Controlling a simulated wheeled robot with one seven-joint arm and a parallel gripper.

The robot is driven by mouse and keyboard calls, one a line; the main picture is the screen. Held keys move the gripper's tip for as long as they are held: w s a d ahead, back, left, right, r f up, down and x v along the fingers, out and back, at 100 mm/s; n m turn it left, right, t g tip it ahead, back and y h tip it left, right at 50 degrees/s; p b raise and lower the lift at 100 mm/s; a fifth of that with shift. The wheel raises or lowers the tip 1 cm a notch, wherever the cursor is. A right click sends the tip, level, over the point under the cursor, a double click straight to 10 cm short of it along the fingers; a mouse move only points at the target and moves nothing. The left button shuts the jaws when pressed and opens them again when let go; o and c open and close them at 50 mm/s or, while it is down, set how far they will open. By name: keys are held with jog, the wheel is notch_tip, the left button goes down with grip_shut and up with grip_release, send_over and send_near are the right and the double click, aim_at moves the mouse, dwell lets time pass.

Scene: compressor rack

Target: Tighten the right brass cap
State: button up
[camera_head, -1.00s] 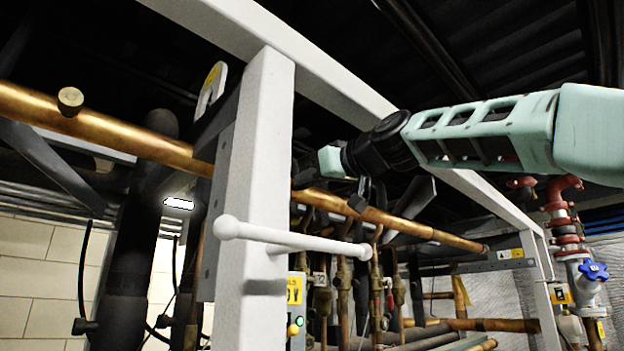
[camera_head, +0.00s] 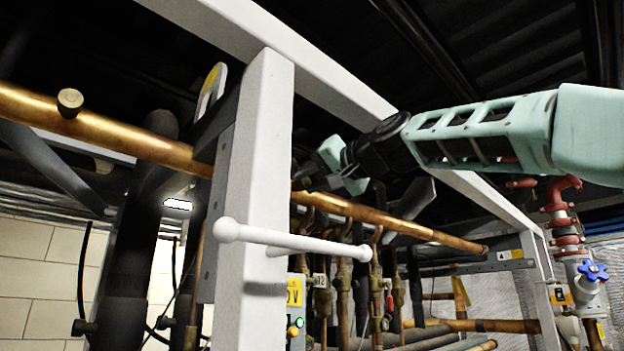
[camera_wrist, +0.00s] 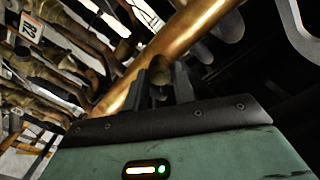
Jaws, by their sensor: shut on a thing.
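A long copper pipe (camera_head: 120,138) runs from the far left, behind the white post, down to the right. The left brass cap (camera_head: 70,102) sits on the pipe's left part, well away from my gripper. My gripper (camera_head: 312,183) is at the pipe just right of the post. In the wrist view, my gripper (camera_wrist: 161,84) has its two dark fingers shut on the right brass cap (camera_wrist: 160,71), whose dim end shows between them against the copper pipe (camera_wrist: 160,48). In the head view this cap is hidden by the gripper.
A white post (camera_head: 252,190) with a beam stands close left of my gripper. A white handle bar (camera_head: 295,239) crosses below it. Several thinner pipes and valves (camera_head: 343,275) hang under the copper pipe. A red pipe with a blue valve wheel (camera_head: 594,271) is at the right.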

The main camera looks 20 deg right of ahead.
jog(key=shift+m, duration=0.6)
jog(key=o, duration=1)
jog(key=b+v, duration=0.8)
jog(key=v, duration=0.9)
jog(key=shift+s, duration=0.2)
